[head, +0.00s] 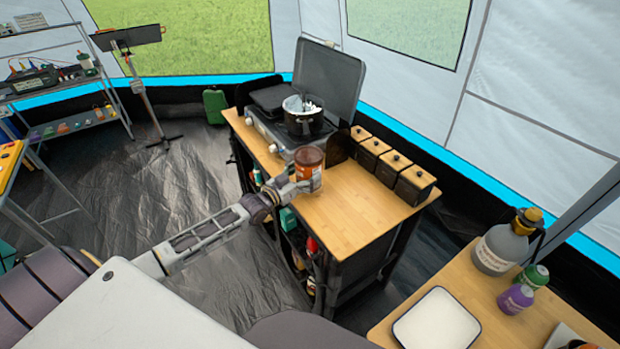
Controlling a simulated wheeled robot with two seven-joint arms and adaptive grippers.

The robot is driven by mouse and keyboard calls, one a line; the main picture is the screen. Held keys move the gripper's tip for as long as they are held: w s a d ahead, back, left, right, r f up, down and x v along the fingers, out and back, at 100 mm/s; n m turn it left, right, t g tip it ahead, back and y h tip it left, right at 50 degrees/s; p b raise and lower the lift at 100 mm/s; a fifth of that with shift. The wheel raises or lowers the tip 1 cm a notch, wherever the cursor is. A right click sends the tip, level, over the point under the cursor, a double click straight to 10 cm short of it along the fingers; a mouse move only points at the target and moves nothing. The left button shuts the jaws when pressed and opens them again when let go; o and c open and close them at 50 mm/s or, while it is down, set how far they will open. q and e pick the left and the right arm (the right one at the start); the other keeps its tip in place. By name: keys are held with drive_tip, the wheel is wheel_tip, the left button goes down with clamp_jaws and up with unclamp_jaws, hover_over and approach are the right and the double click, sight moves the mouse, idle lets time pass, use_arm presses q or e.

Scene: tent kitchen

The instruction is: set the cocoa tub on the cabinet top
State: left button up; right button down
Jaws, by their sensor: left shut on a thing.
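The cocoa tub (309,160) is a brown tub with a dark lid and an orange label. It is at the left edge of the wooden cabinet top (358,218), just in front of the stove. My left gripper (300,184) reaches in from the left and is shut on the tub. The gripper hides part of the tub's lower side, and I cannot tell whether its base touches the wood. My right gripper is not in view.
A camp stove (270,132) with a raised lid and a pot (303,116) stands behind the tub. Several wooden-topped canisters (414,184) line the right edge. The cabinet top's front is bare. A nearer table holds a white tray (437,322) and bottles (500,250).

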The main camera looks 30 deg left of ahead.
use_arm(q)
drive_tip(key=shift+w+d, duration=0.2)
drive_tip(key=shift+w, duration=0.5)
drive_tip(key=shift+w, duration=0.1)
drive_tip(key=shift+w+d+r, duration=0.1)
drive_tip(key=shift+w+d, duration=0.05)
drive_tip(key=shift+w, duration=0.05)
drive_tip(key=shift+f, duration=1.8)
drive_tip(key=shift+f, duration=0.1)
drive_tip(key=o, duration=1.2)
drive_tip(key=shift+f, duration=0.1)
drive_tip(key=shift+o, duration=0.2)
drive_tip(key=v, duration=1.2)
